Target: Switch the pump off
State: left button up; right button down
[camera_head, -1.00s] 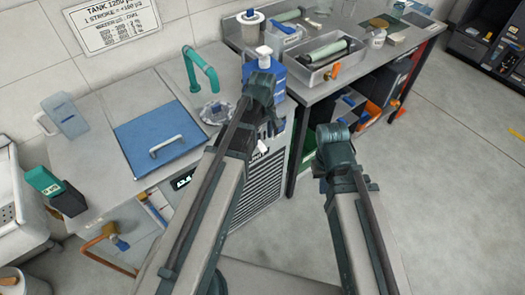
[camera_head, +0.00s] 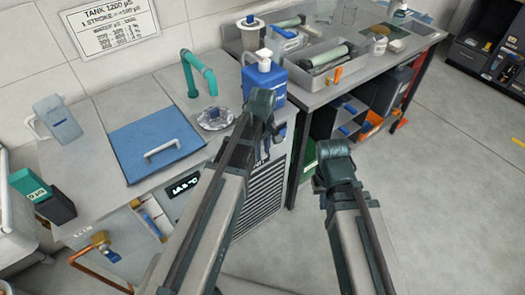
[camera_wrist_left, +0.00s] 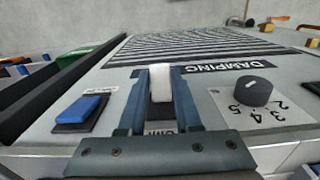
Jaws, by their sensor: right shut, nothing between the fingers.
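In the left wrist view, my left gripper (camera_wrist_left: 161,108) has its two fingers apart, one on each side of a white upright lever (camera_wrist_left: 160,80) on a grey panel (camera_wrist_left: 225,125). I cannot tell whether the fingers touch it. The label below the lever is partly hidden. A blue rocker switch (camera_wrist_left: 82,109) sits left of the fingers, and a black numbered dial (camera_wrist_left: 255,90) right of them, beside a DAMPING plate (camera_wrist_left: 215,66). In the head view, my left arm covers much of this panel. My right gripper (camera_head: 322,183) is shut and empty, mostly hidden by its wrist, over the floor.
A grilled cabinet (camera_head: 262,200) stands under the counter. A bench (camera_head: 365,78) with a grey tray stands behind.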

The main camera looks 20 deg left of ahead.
pick_arm(q)
grip_shut()
jog(key=shift+s+f, duration=0.15)
jog(key=shift+f, duration=0.05)
jog(key=shift+d+f+t+y+b, duration=0.1)
jog(key=shift+t+y+b, duration=0.3)
jog(key=shift+t+y, duration=0.15)
jog(key=o, duration=0.8)
grip_release()
jog(key=shift+o, duration=0.2)
